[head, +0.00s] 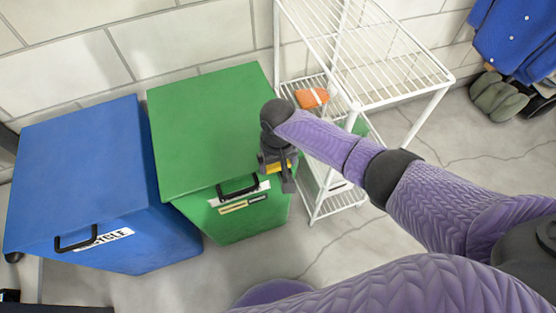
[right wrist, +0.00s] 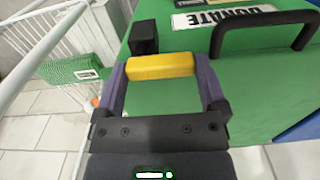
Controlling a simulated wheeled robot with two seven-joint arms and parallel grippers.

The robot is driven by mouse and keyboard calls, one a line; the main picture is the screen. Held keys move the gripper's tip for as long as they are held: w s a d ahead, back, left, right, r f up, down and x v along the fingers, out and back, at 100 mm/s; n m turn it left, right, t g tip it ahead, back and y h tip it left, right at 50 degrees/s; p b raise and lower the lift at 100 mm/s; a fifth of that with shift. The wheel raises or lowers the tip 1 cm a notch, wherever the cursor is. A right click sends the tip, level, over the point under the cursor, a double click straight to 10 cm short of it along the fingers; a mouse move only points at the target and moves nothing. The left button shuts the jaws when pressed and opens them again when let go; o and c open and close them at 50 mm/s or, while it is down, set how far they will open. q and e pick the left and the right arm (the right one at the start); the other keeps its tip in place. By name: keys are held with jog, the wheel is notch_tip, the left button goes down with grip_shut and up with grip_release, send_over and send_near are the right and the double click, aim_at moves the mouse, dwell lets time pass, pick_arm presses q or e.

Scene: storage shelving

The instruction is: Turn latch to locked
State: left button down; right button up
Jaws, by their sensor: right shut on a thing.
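The green bin (head: 205,130) stands against the wall with a DONATE label and a black handle (head: 238,190) on its front. A yellow latch (right wrist: 160,66) is on the bin's front near one corner, beside a black block (right wrist: 144,38). My right gripper (head: 277,172) is at this corner, its two fingers on either side of the yellow latch and shut on it. In the head view the gripper hides most of the latch. I cannot tell from these frames which position is locked. My left gripper is not in view.
A blue recycle bin (head: 85,160) stands close to the left of the green bin. A white wire shelf (head: 375,102) with an orange item (head: 311,97) stands just right of my right gripper. Shoes and blue clothing are at the far right. Floor in front is clear.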

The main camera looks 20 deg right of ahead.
jog(key=m+p, duration=0.2)
jog(key=m, duration=0.1)
jog(key=shift+w+r, duration=0.15)
jog(key=shift+w, duration=0.15)
jog(key=m, duration=0.3)
jog(key=m+p, duration=0.1)
jog(key=m, duration=0.2)
jog(key=w+d+m, duration=0.1)
jog(key=m, duration=0.2)
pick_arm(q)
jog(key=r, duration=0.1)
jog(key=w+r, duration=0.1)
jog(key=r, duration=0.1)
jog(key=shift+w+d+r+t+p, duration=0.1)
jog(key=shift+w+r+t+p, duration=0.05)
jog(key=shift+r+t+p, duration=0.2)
pick_arm(e)
jog(key=m, duration=0.5)
jog(key=shift+w+d, duration=0.2)
jog(key=shift+d, duration=0.2)
jog(key=shift+m, duration=0.4)
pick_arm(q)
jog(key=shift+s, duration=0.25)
